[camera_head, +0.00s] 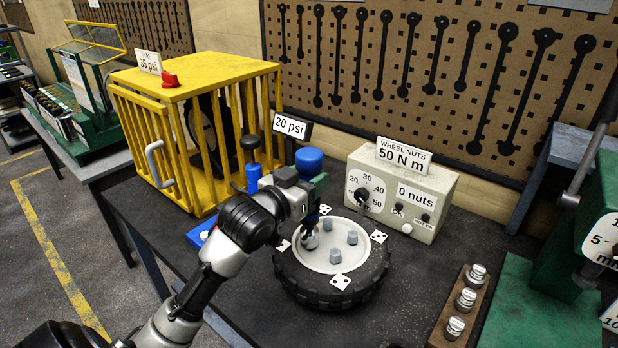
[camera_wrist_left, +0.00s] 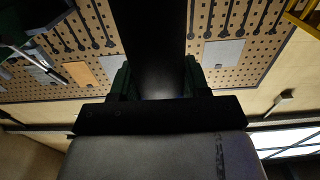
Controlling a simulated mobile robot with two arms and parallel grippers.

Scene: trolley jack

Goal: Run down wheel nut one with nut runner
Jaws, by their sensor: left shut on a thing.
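The wheel (camera_head: 366,286) lies flat on the bench, a black tyre around a light grey hub. Several grey nuts or studs (camera_head: 352,237) stand on the hub, and small dotted white cards (camera_head: 341,281) lie around the rim. My left gripper (camera_head: 306,200) is over the wheel's far left part, shut on the dark nut runner. The nut runner's silver socket (camera_head: 310,239) points down at the left part of the hub; whether it touches a nut is hidden. A dark shaft (camera_wrist_left: 155,45) between the fingers shows in the left wrist view. My right gripper is not in view.
A torque box (camera_head: 436,196) reading "0 nuts", under a "50 N m" sign, stands behind right. A yellow cage (camera_head: 205,70) stands left, with blue-and-black items beside it. A wooden block (camera_head: 452,328) with silver pieces is right. Bare bench lies before the wheel.

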